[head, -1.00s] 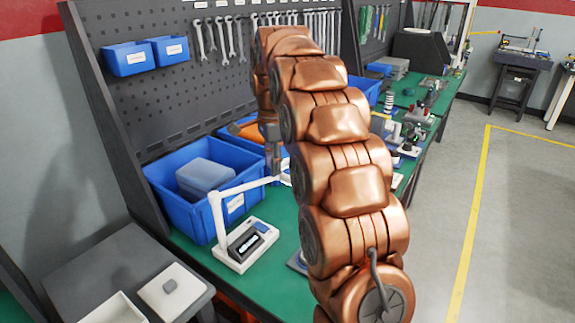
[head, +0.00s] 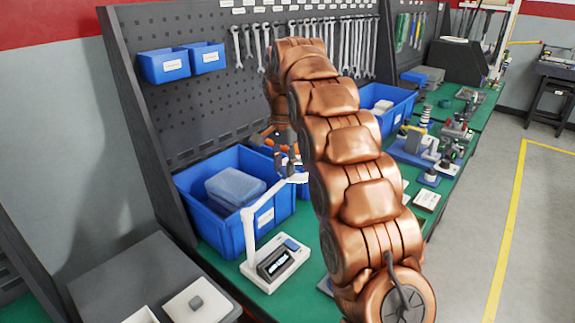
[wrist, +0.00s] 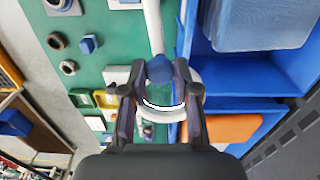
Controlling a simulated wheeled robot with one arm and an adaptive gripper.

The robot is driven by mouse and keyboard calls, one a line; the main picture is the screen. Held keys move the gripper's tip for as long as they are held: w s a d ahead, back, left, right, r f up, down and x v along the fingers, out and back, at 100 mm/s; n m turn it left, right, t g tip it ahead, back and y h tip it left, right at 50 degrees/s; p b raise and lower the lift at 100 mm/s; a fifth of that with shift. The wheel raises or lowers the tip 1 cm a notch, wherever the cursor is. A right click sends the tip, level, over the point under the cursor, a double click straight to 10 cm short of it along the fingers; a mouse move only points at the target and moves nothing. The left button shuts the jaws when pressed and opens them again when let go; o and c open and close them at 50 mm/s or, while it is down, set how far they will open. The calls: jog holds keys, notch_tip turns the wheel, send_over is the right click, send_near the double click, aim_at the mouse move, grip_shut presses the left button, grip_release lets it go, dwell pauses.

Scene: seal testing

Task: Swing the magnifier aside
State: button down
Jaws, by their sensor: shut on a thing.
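The magnifier is a white post and arm (head: 266,201) on a white base (head: 275,262) with a small display, on the green bench. Its arm slants up to the right to a round lens head (head: 295,176), partly hidden by my arm. In the wrist view the white arm (wrist: 153,28) runs down to a blue joint and the white lens ring (wrist: 194,96). My gripper (wrist: 157,72) is shut at the blue joint, a finger on each side, with the ring just below. In the head view my gripper (head: 290,165) is small and partly hidden.
A blue bin (head: 216,234) holding a grey-blue box stands just left of the lens head. Another blue bin with an orange thing (wrist: 220,128) lies beside the ring. A tool pegboard (head: 185,100) rises behind. Small parts (wrist: 57,41) lie on the bench.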

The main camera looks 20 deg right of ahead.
jog(key=shift+w+a+r, duration=0.1)
jog(key=shift+a, duration=0.05)
jog(key=c, duration=1)
grip_release()
jog(key=shift+o, duration=0.8)
